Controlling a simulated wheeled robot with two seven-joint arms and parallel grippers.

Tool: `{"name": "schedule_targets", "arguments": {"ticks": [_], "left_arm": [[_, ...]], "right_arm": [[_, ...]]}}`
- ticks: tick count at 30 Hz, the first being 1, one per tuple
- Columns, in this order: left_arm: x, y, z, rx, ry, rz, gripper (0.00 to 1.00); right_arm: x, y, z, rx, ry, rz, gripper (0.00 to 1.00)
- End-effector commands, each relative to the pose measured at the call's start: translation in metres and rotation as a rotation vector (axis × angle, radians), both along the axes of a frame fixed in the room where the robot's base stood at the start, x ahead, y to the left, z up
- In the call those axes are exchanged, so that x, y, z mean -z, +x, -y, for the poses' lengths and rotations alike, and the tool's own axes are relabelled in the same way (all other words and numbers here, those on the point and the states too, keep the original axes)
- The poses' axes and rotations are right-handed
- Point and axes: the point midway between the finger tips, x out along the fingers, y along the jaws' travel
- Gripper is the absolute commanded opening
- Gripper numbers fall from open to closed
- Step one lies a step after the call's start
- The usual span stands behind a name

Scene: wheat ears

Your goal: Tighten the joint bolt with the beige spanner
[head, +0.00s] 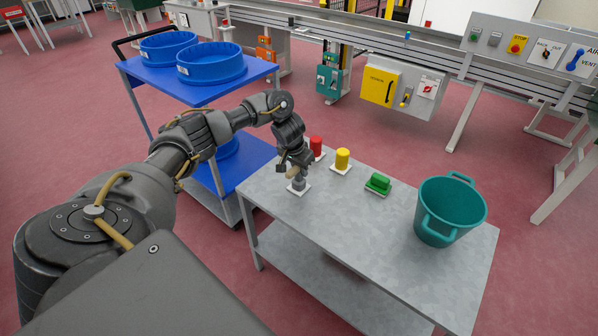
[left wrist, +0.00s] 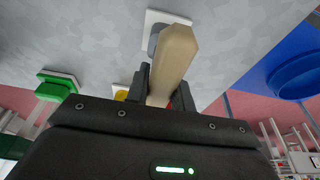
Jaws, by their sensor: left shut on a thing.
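My left gripper (head: 290,168) is over the near left part of the grey table, shut on the beige spanner (left wrist: 175,58). In the left wrist view the spanner points away from the fingers, toward a white plate (left wrist: 153,18). The joint bolt (head: 299,184) is a grey piece on that small white plate on the table. The spanner's far end overlaps the bolt in the left wrist view, partly hiding it. I cannot tell whether they touch. In the head view only a small beige bit of the spanner shows. My right gripper is not in view.
A blue cart (head: 185,84) with blue tubs stands behind left. The table's front middle is clear.

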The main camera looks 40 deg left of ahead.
Motion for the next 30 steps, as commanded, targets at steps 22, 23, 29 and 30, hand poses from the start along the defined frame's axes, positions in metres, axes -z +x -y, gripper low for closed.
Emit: {"name": "schedule_targets", "arguments": {"ticks": [22,23,29,30], "left_arm": [[-0.097,-0.012,-0.05,-0.005,0.002,0.005,0.0],[-0.099,-0.015,-0.056,-0.006,0.002,0.003,0.0],[-0.116,-0.027,-0.101,-0.005,0.001,0.003,0.0],[-0.119,-0.029,-0.108,-0.005,0.001,0.003,0.0]], "right_arm": [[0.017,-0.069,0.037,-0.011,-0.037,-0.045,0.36],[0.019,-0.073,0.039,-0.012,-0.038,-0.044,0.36],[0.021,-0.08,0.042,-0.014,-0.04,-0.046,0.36],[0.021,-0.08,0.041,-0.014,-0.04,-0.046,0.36]]}}
